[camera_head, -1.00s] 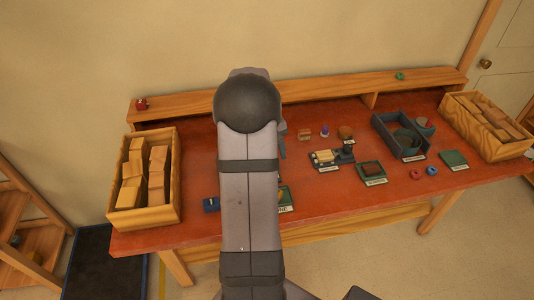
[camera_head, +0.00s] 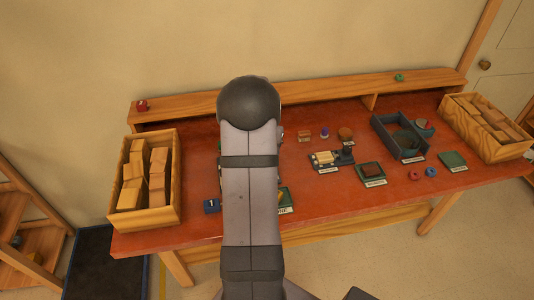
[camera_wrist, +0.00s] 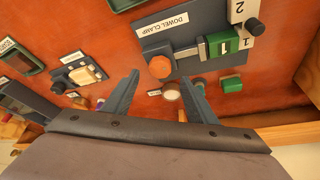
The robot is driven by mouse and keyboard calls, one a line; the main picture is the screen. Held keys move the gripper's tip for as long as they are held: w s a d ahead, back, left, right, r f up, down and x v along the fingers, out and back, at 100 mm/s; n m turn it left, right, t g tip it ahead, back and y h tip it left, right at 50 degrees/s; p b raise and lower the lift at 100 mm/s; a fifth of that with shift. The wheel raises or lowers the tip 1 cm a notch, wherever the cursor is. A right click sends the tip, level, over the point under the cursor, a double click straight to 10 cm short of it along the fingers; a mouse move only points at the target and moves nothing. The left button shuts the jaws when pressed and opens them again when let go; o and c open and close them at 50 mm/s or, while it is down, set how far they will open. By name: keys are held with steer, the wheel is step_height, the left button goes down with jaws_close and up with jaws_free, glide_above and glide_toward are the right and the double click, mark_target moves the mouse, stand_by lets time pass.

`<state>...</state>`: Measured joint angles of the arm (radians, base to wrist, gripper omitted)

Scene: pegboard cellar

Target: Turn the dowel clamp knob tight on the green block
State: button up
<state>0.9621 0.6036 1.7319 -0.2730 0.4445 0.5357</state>
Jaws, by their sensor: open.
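In the wrist view the dowel clamp is a grey plate (camera_wrist: 160,41) labelled DOWEL CLAMP, with a round orange-brown knob (camera_wrist: 160,66) at the end of a rod. The green block (camera_wrist: 228,46), marked 1, sits on the plate at the rod's other end. My gripper (camera_wrist: 161,76) is open and empty. Its fingertips are on either side of the knob's lower edge in the picture; I cannot tell how far above the knob they are. In the head view my arm hides my gripper and most of the clamp area.
A second green block (camera_wrist: 232,84) lies beside the plate. A dark knob (camera_wrist: 254,27) stands at the plate's right end. In the head view, wooden boxes of blocks stand at the left (camera_head: 176,190) and right (camera_head: 457,123) of the red bench. A dark open tray (camera_head: 383,135) stands right of centre.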

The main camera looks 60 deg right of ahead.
steer(key=shift+p+x, duration=0.8)
steer(key=shift+x, duration=1.8)
steer(key=c, duration=1.1)
steer(key=shift+o, duration=0.2)
steer(key=shift+f, duration=0.1)
